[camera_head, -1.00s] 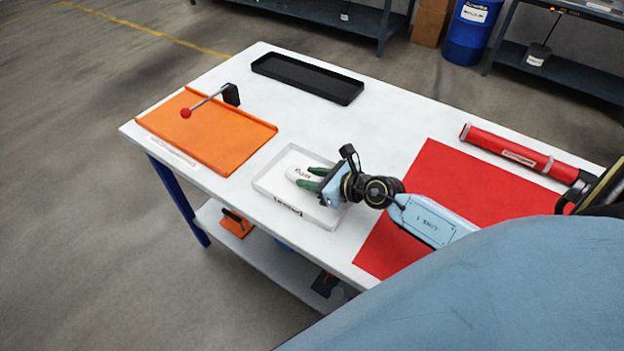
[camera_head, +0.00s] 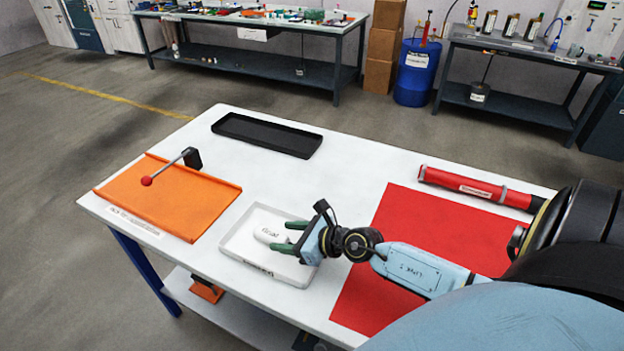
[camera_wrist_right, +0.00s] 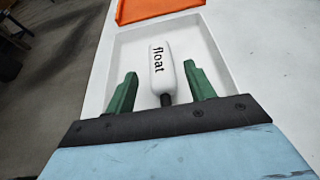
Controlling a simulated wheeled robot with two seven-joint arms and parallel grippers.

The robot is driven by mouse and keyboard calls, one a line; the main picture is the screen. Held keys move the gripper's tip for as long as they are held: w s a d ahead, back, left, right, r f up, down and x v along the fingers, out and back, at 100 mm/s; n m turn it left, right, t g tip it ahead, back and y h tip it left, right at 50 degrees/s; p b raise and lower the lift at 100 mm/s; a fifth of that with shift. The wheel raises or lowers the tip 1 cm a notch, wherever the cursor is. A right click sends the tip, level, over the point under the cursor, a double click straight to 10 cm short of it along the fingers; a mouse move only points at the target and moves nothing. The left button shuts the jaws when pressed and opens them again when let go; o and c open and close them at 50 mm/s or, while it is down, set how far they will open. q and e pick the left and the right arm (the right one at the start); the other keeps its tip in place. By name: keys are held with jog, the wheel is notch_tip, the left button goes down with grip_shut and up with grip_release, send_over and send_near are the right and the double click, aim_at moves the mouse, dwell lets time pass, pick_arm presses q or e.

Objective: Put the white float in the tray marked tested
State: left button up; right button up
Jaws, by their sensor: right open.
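The white float (camera_head: 269,229), with "float" printed on it, lies in the white tray (camera_head: 230,243) near the table's front edge. A label on the tray's front wall is too small to read. In the right wrist view the float (camera_wrist_right: 162,66) lies lengthwise between the fingers, its dark stem toward my palm. My right gripper (camera_head: 287,236) is at the tray's right side. Its green fingers are open, apart from the float on both sides; it also shows in the right wrist view (camera_wrist_right: 159,82). My left gripper is not in view.
A black tray (camera_head: 267,134) is at the back. A red mat (camera_head: 400,230) and a red tube (camera_head: 476,188) are to the right. The white table between the trays is clear.

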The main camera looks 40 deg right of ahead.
jog(key=v, duration=0.9)
jog(key=shift+s+d+r, duration=0.1)
jog(key=shift+s, duration=0.1)
